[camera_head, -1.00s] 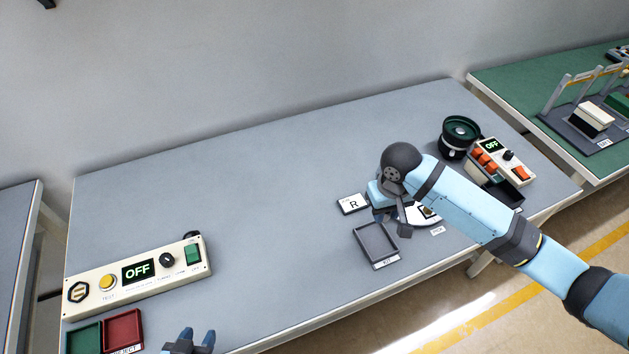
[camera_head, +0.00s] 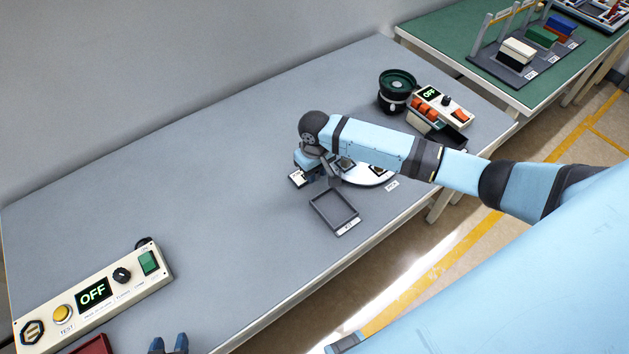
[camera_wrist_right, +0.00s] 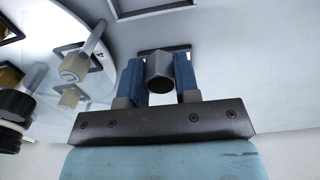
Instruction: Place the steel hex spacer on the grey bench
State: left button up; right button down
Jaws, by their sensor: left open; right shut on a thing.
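The grey bench (camera_head: 200,175) fills the middle of the head view. In the wrist view, the blue fingers of my right gripper (camera_wrist_right: 159,82) are shut on the grey steel hex spacer (camera_wrist_right: 159,70), its end facing the camera. In the head view my right gripper (camera_head: 308,170) is low over the bench, beside the round white plate and partly covering a small label card (camera_head: 297,179). The spacer is hidden there, and I cannot tell whether it touches the bench. My left gripper (camera_head: 169,345) is open at the bottom edge, only its fingertips showing.
A grey tray (camera_head: 345,226) lies just in front of my right gripper. The white plate (camera_head: 376,180) bears several parts. A bowl feeder (camera_head: 398,88) and control box (camera_head: 445,104) stand behind it. Another panel (camera_head: 93,295) sits front left. The bench's middle is clear.

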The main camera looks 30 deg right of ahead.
aim_at(315, 189)
jog(key=shift+f, duration=2.55)
jog(key=shift+f, duration=0.15)
jog(key=c, duration=0.8)
grip_release()
jog(key=shift+c, duration=0.2)
